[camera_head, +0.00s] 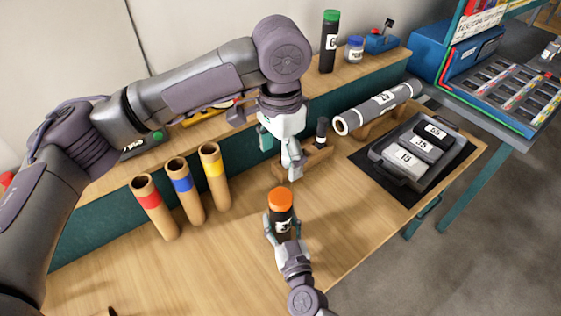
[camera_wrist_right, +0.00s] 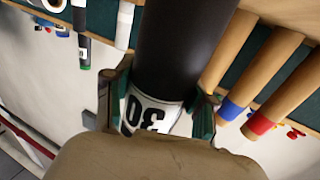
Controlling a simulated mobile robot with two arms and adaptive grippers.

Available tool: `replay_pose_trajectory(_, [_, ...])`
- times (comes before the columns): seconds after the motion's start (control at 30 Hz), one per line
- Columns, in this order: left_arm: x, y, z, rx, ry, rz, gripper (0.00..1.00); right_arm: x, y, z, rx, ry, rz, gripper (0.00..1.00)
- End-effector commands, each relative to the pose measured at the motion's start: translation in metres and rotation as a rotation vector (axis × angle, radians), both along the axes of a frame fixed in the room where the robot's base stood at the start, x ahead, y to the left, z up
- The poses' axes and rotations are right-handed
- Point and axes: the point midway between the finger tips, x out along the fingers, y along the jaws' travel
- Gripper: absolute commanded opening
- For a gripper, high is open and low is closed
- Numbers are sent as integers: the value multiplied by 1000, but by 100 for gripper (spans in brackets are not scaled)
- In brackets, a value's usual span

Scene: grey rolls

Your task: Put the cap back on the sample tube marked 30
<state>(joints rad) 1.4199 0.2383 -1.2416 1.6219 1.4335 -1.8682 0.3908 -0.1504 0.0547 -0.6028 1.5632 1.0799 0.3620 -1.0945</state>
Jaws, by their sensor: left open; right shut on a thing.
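The sample tube (camera_head: 281,222) is black with a white label, and the label reads 30, upside down, in the right wrist view (camera_wrist_right: 150,113). An orange cap (camera_head: 281,198) sits on its upper end in the head view; whether it is fully seated I cannot tell. My right gripper (camera_head: 283,232) is shut on the tube from the front and holds it about upright. Its fingers clasp the label area in the wrist view (camera_wrist_right: 160,112). My left gripper (camera_head: 279,153) is open and empty, pointing down above and behind the orange cap, apart from it.
A wooden stand (camera_head: 312,160) with a small black piece is behind the left gripper. Three banded cardboard tubes (camera_head: 183,185) stand left. A green-capped tube (camera_head: 329,45) stands on the back ledge (camera_head: 345,78).

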Motion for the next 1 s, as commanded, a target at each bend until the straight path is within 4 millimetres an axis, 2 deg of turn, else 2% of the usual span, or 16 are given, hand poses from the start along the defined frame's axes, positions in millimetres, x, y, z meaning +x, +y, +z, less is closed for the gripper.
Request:
replay_pose_trajectory(0.17, [0,0,0,0,0,0,83,0,0,0,0,0,0,0])
replay_pose_trajectory(0.2, [0,0,0,0,0,0,83,0,0,0,0,0,0,59])
replay_pose_trajectory(0.37, [0,0,0,0,0,0,83,0,0,0,0,0,0,85])
replay_pose_trajectory(0.77, [0,0,-1,0,0,1,83,-5,-2,-1,-2,2,0,85])
replay_pose_trajectory(0.87, [0,0,-1,0,0,1,83,-18,-5,-2,-2,3,0,85])
replay_pose_trajectory(1.0, [0,0,-1,0,0,1,83,-46,-14,-2,-1,5,0,85])
